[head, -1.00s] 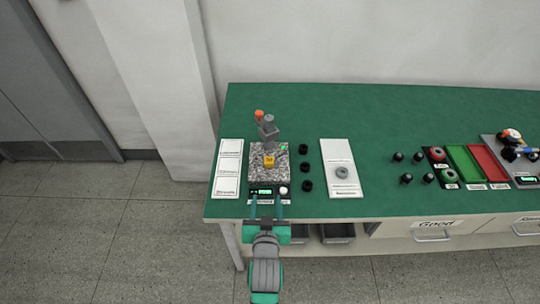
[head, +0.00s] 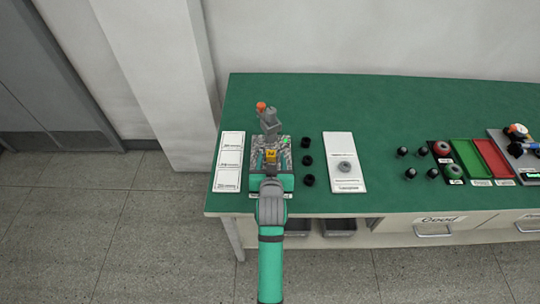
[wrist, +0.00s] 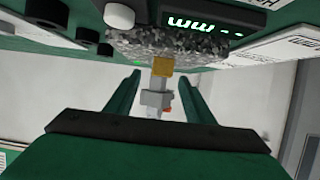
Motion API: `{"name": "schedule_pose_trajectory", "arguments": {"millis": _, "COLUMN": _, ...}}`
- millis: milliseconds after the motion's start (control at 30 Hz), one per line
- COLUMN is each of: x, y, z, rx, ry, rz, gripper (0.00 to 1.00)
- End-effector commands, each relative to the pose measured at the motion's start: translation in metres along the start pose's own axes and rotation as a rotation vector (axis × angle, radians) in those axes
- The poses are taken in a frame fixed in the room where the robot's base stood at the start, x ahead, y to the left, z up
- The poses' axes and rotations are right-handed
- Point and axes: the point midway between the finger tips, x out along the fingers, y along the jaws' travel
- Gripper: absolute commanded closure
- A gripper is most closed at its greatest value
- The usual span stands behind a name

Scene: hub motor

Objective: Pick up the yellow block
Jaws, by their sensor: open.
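The yellow block (head: 270,155) sits on the speckled granite plate (head: 284,146) of the measuring station, in front of a grey upright stand (head: 269,122) with an orange top. In the wrist view the yellow block (wrist: 162,66) shows between and beyond my fingertips, with the grey stand (wrist: 157,99) behind it. My gripper (wrist: 160,76) is open, with its two green fingers spread to either side and nothing between them. In the head view my gripper (head: 270,158) reaches over the front of the station, and my wrist hides the display there.
Black cylinders (head: 306,160) stand right of the station. A white card (head: 344,177) with a grey ring lies farther right. A white label sheet (head: 228,162) lies to the left. Green (head: 470,158) and red trays are at the right of the green table (head: 390,110).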

Motion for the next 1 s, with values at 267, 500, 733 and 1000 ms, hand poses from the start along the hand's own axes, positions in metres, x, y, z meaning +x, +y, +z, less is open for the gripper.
{"name": "schedule_pose_trajectory", "arguments": {"millis": 267, "x": 0.037, "y": -0.004, "z": 0.001, "rx": -0.001, "ry": 0.001, "rz": -0.002, "gripper": 0.52}}
{"name": "schedule_pose_trajectory", "arguments": {"millis": 500, "x": 0.044, "y": -0.007, "z": 0.001, "rx": -0.001, "ry": 0.001, "rz": -0.005, "gripper": 0.52}}
{"name": "schedule_pose_trajectory", "arguments": {"millis": 733, "x": 0.044, "y": -0.006, "z": 0.001, "rx": -0.001, "ry": 0.001, "rz": -0.005, "gripper": 0.83}}
{"name": "schedule_pose_trajectory", "arguments": {"millis": 1000, "x": 0.044, "y": -0.006, "z": 0.0, "rx": -0.002, "ry": 0.002, "rz": -0.005, "gripper": 1.0}}
